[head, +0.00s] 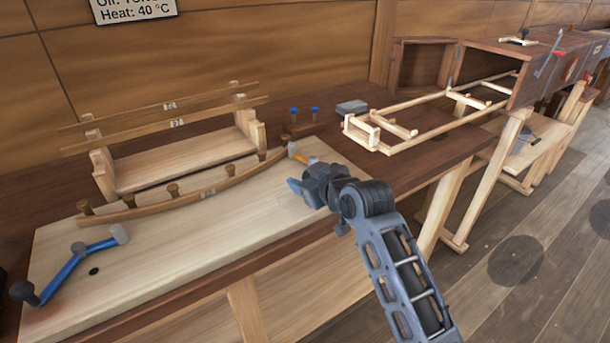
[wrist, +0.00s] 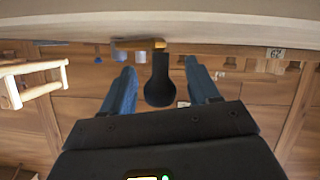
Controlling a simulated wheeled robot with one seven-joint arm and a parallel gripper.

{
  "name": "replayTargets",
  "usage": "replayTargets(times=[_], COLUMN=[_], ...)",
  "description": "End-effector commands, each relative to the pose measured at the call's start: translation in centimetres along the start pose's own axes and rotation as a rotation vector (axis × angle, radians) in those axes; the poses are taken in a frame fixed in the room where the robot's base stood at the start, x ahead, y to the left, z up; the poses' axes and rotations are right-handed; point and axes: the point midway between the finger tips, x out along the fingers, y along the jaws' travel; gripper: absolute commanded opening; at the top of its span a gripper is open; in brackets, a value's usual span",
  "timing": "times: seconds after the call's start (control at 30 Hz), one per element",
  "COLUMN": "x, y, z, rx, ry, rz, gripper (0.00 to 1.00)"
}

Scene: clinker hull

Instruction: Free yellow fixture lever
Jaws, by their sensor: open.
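The yellow fixture lever (head: 301,158) is on the pale board, beside the right end of the curved wooden strip (head: 200,191). Only a short yellow part and a light cap show in the head view; my gripper hides the rest. In the wrist view, its yellow part (wrist: 159,44) lies just beyond my fingers. A black, round-ended handle (wrist: 160,82) extends from there into the gap between my fingers, apparently part of the lever. My gripper (head: 293,187) is open, with blue fingers either side of the handle in the wrist view (wrist: 161,82). Contact is not visible.
A blue lever with a black knob (head: 75,262) sits at the board's left end. Several wooden pegs line the strip. A wooden rack (head: 180,160) stands behind. Blue-topped pegs (head: 304,112), a grey block (head: 351,107) and a wooden frame (head: 430,118) lie farther right.

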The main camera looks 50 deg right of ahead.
Motion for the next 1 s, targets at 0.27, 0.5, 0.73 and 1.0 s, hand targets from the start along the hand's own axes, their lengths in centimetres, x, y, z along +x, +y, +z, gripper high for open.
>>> replayTargets(times=[0.27,0.5,0.73,1.0], x=[1.19,1.16,1.15,1.14], y=[0.01,0.00,0.01,0.00], z=[0.01,0.02,0.03,0.04], rx=[0.000,0.000,0.000,0.000], ry=[0.000,0.000,0.000,0.000], rz=[0.001,0.001,0.001,0.000], gripper=[0.60,0.53,0.31,0.05])
